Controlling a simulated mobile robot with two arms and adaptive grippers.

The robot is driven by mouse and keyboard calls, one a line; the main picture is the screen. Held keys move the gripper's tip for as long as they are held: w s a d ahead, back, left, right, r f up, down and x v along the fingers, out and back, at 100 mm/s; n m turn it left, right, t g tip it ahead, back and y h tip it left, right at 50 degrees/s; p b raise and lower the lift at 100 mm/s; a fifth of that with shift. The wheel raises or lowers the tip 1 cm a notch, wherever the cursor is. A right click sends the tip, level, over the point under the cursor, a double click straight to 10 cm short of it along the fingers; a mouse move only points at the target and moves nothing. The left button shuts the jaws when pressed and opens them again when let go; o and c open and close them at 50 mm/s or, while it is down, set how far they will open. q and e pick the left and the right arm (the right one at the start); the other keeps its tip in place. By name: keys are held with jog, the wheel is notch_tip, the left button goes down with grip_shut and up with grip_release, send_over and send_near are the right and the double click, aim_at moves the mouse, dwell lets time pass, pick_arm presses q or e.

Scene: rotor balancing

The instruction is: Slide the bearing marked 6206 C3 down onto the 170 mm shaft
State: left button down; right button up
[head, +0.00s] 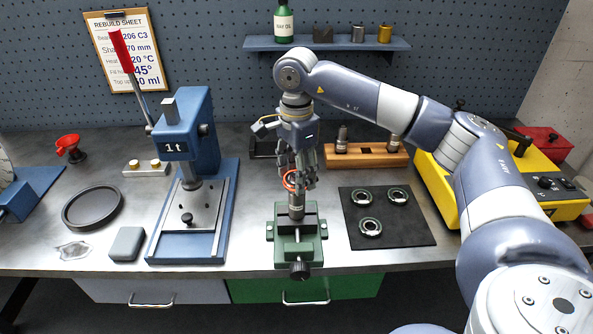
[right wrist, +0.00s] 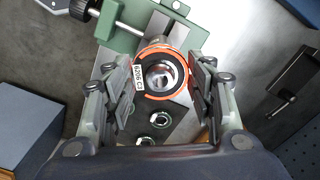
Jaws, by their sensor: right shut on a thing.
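The bearing (right wrist: 160,75), an orange-rimmed ring with a white tag that appears to read 6206 C3, is held between the fingers of my right gripper (right wrist: 158,88). In the head view the bearing (head: 290,181) shows as an orange ring, partly hidden by the fingers of my right gripper (head: 297,178). A metal shaft (head: 296,207) stands upright in the green vise (head: 299,246), directly below the gripper. In the wrist view the bore lies roughly over the shaft's end. I cannot tell whether the bearing is around the shaft or just above it. My left gripper is out of view.
Three bearings lie on a black mat (head: 424,235) right of the vise. A wooden rack (head: 367,155) with shafts stands behind. A blue press (head: 190,150) is left, a yellow machine (head: 448,207) right. A rebuild sheet (head: 125,50) hangs on the pegboard.

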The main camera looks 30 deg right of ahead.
jog(key=shift+f+b, duration=0.65)
jog(key=shift+f, duration=0.35)
jog(key=o, duration=1.1)
jog(key=shift+c, duration=0.2)
jog(key=shift+r, duration=0.1)
jog(key=shift+c, duration=0.4)
notch_tip(320, 180, up, 9)
jog(key=p, duration=0.6)
